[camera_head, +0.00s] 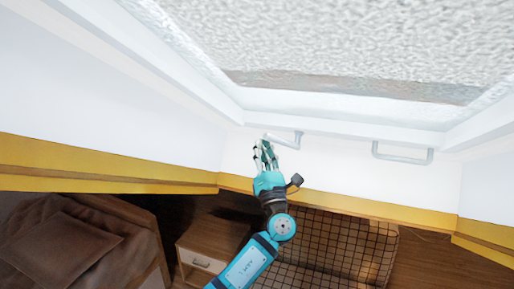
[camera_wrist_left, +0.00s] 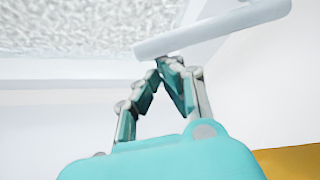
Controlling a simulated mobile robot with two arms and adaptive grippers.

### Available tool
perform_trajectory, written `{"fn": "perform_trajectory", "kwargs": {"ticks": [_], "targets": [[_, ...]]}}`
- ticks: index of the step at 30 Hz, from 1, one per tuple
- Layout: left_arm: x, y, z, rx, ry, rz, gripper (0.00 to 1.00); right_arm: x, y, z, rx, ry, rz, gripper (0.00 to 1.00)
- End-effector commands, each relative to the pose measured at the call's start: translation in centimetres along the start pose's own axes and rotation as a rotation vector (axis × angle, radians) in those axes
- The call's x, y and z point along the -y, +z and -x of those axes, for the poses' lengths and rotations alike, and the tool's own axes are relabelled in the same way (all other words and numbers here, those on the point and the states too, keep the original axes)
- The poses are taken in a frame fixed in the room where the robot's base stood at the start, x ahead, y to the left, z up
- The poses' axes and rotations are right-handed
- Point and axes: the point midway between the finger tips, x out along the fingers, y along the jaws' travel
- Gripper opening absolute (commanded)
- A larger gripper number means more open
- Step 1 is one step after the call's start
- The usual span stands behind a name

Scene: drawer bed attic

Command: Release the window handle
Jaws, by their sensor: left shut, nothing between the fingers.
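A white window handle (camera_head: 290,143), a bar bent at its ends, is fixed on the white frame below the large frosted skylight window (camera_head: 350,50). It also crosses the top of the left wrist view (camera_wrist_left: 215,28) as a thick pale bar. My left gripper (camera_head: 265,145) is at the left end of this handle. Its fingertips (camera_wrist_left: 168,64) meet, with nothing between them, and sit just under the bar. I cannot tell whether they touch it. My right gripper is not in view.
A second, similar handle (camera_head: 402,156) is on the frame to the right. Sloping white walls with yellow trim (camera_head: 100,178) close in on both sides. Below are a bed (camera_head: 60,240), a wooden nightstand (camera_head: 207,250) and a checked surface (camera_head: 335,240).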

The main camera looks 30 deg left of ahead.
Motion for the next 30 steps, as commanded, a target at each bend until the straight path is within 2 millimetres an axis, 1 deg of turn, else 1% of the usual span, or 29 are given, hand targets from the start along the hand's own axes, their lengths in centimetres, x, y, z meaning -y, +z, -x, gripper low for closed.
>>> {"fn": "perform_trajectory", "kwargs": {"ticks": [3, 5, 15, 21, 30], "targets": [[-0.1, 1.2, 0.7, 0.0, 0.054, -0.091, 0.0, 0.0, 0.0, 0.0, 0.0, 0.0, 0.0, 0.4], [-0.2, 1.7, 1.0, 0.0, 0.074, -0.125, 0.0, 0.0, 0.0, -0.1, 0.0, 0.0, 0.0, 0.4], [-0.1, 4.0, 2.4, 0.001, 0.07, -0.117, 0.0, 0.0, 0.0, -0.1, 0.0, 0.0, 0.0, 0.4], [0.2, 4.8, 2.8, 0.0, 0.069, -0.117, 0.0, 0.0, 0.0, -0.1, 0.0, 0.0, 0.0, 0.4], [0.3, 5.3, 3.1, 0.002, 0.068, -0.117, 0.0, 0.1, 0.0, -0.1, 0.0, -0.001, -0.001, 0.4]]}}
